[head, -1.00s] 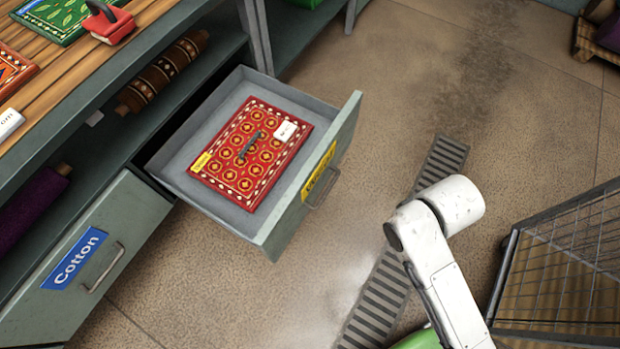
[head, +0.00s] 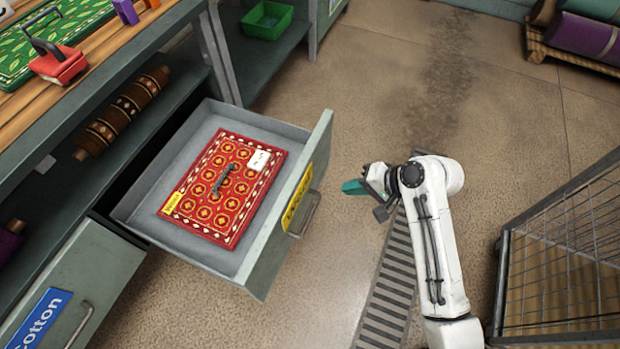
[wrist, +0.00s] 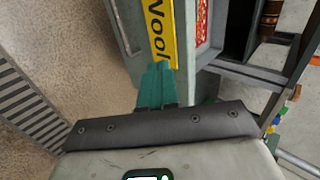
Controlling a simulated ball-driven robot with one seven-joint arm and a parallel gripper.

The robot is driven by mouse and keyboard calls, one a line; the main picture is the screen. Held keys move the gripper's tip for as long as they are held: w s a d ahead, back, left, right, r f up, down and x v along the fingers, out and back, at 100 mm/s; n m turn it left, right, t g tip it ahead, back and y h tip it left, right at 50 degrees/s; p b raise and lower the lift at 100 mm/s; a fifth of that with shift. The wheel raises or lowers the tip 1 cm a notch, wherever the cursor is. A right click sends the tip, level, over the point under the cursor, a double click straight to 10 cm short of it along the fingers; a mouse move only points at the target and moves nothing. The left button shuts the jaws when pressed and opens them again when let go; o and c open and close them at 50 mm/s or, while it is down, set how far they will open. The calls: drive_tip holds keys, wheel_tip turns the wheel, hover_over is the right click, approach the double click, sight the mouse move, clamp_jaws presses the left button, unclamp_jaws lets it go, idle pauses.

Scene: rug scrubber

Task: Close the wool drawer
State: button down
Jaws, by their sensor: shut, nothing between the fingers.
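The wool drawer (head: 290,235) is pulled out from the cabinet, with a yellow label and a bar handle (head: 306,214) on its front. In the wrist view its yellow label (wrist: 161,28) reads "Wool". A red patterned rug (head: 225,190) with a handle on top, a white tag and a yellow tag lies flat inside the drawer. My gripper (head: 350,187), with teal fingers, is in front of the drawer, to the right of its front panel in the head view. In the wrist view the fingers (wrist: 155,80) are together and empty, pointing toward the label. Whether they touch the panel is unclear.
The cotton drawer (head: 75,285) beside it is shut. A wire cart (head: 560,260) stands at the right, and a floor grate (head: 388,300) runs under my arm. A rack with rolled rugs (head: 590,35) is at the back right. Open floor lies beyond the drawer.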

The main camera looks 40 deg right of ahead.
drive_tip(key=b, duration=0.2)
approach(299, 183)
wheel_tip(299, 183, down, 5)
drive_tip(key=w+a, duration=0.1)
drive_tip(key=w, duration=0.1)
drive_tip(key=shift+w+a+r, duration=0.2)
drive_tip(key=shift+w+a, duration=0.45)
drive_tip(key=shift+w, duration=0.05)
drive_tip(key=shift+w, duration=0.1)
